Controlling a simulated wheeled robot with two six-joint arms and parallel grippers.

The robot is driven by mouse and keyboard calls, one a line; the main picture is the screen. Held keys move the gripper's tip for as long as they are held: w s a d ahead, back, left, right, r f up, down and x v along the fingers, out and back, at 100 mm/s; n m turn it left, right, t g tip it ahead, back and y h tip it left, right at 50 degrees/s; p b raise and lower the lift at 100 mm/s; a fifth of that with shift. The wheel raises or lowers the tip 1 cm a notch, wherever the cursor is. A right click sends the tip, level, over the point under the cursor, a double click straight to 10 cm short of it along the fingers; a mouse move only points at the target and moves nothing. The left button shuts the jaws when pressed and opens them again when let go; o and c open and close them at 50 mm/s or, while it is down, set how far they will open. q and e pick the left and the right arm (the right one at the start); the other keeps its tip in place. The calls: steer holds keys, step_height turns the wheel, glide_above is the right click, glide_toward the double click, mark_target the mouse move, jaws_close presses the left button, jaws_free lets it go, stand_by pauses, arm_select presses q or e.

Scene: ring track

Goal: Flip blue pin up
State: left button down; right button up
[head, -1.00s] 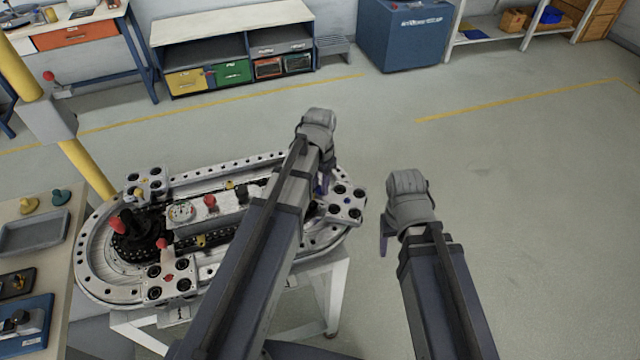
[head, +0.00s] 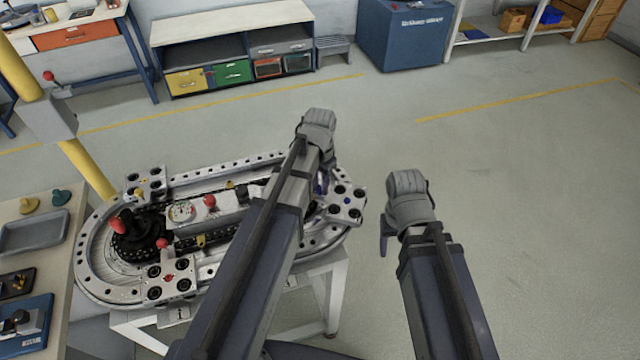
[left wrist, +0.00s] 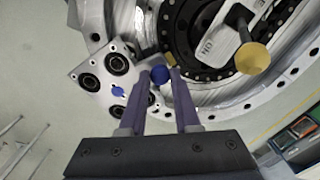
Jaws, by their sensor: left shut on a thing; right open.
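The blue pin (left wrist: 159,74) shows in the left wrist view as a round blue knob between the fingertips of my left gripper (left wrist: 160,80), which is shut on it. It is beside the corner plate with a blue mark (left wrist: 118,91), at the right end of the ring track (head: 95,270) in the head view. There my left gripper (head: 321,183) is mostly hidden behind its own wrist, and the pin cannot be made out. The pin's lower part is hidden, so its tilt cannot be told. My right gripper (head: 384,240) is open and empty, right of the track, over the floor.
A yellow knob (left wrist: 252,58) on a lever stands close to my left gripper. The track carries a red-marked corner plate (head: 170,278), a gauge (head: 181,212) and red knobs. A side table with a grey tray (head: 35,232) is at the left. Floor at the right is clear.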

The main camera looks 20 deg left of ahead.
mark_target(320, 188)
arm_select(q)
steer(key=shift+r+p, duration=1)
steer(key=shift+w+f, duration=0.1)
steer(key=shift+f, duration=0.05)
steer(key=c, duration=0.6)
jaws_free()
step_height(320, 188, up, 8)
steer(key=p, duration=0.7)
steer(key=shift+p, duration=0.35)
steer(key=shift+f, duration=0.1)
steer(key=s+d+f+b, duration=0.4)
steer(key=s+d, duration=0.1)
steer(key=s, duration=0.2)
steer(key=s+d+f+n+y+b, duration=0.1)
steer(key=s+d+f+b, duration=0.2)
steer(key=s, duration=0.4)
steer(key=d+b, duration=0.1)
steer(key=d, duration=0.1)
steer(key=shift+s+d+f, duration=0.25)
steer(key=shift+d+f, duration=0.15)
